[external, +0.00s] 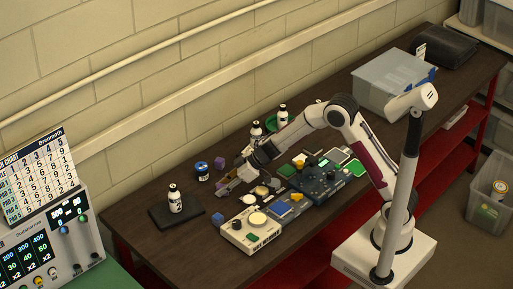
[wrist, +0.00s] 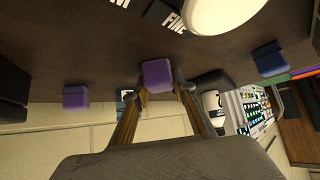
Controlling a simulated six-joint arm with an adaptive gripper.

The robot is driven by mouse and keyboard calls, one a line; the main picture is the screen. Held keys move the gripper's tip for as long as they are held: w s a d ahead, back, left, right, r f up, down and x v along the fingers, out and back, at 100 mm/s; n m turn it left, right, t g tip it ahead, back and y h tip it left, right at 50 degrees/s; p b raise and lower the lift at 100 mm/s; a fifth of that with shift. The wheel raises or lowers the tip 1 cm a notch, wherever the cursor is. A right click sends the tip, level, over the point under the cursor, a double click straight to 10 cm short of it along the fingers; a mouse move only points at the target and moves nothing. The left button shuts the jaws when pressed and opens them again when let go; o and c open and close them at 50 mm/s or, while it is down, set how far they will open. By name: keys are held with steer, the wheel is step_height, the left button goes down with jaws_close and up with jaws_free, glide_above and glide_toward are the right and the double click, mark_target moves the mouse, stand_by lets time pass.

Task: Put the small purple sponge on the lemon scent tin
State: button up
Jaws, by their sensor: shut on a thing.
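My gripper (external: 224,190) is shut on a small purple block, the sponge (wrist: 157,73), which sits between the fingertips in the wrist view. In the external view the held sponge is small and partly covered by the fingers. A second purple block (external: 219,161) stands on the bench behind the gripper; it also shows at the left of the wrist view (wrist: 76,97). A pale round top (external: 262,191) lies right of the gripper. No lemon label is readable, so I cannot tell which tin is the lemon one.
A blue block (external: 218,217) and a cream device (external: 251,236) are in front. Bottles, cards and a dark console (external: 320,180) crowd the right. The bench's left end (external: 125,213) is clear.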

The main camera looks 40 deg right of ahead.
steer(key=shift+r, duration=0.15)
steer(key=shift+r, duration=4.85)
steer(key=shift+r, duration=0.1)
